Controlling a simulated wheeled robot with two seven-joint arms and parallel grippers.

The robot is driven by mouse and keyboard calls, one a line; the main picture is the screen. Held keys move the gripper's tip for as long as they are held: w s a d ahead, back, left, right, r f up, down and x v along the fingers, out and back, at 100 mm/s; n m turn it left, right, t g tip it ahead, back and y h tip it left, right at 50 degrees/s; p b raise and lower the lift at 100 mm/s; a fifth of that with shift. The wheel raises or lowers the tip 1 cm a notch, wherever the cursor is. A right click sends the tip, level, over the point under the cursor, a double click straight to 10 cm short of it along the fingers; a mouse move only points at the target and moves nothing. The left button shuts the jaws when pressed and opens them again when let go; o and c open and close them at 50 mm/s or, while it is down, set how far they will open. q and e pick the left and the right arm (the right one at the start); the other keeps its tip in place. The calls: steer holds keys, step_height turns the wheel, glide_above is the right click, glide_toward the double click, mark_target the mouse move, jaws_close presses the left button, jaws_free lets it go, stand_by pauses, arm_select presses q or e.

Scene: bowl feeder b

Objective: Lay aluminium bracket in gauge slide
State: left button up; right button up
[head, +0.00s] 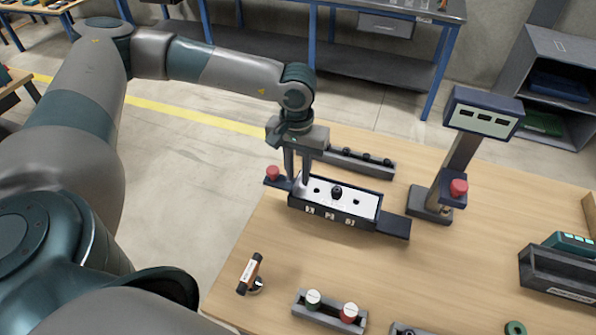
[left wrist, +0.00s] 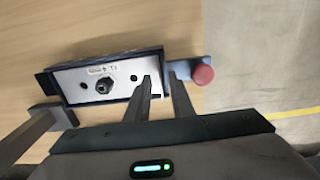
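A long dark block with a white top plate (head: 318,190), two holes and a black knob (head: 336,192) stands on the table; numbered labels mark its front. A dark plate (head: 395,227) extends from its right end, and a red button (head: 272,173) sits at its left end. I cannot tell which part is the gauge slide. My left gripper (head: 296,182) points down at the block's left end. In the left wrist view its fingertips (left wrist: 161,77) are apart, near the white plate (left wrist: 70,84), with nothing clear between them. I cannot make out an aluminium bracket. My right gripper is out of view.
A display stand (head: 460,150) with a red button rises right of the block. A rack (head: 345,160) with black knobs lies behind. The table's centre right is clear.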

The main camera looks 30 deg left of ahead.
arm_select(q)
steer(key=shift+r, duration=0.3)
step_height(320, 180, up, 12)
steer(key=b, duration=0.3)
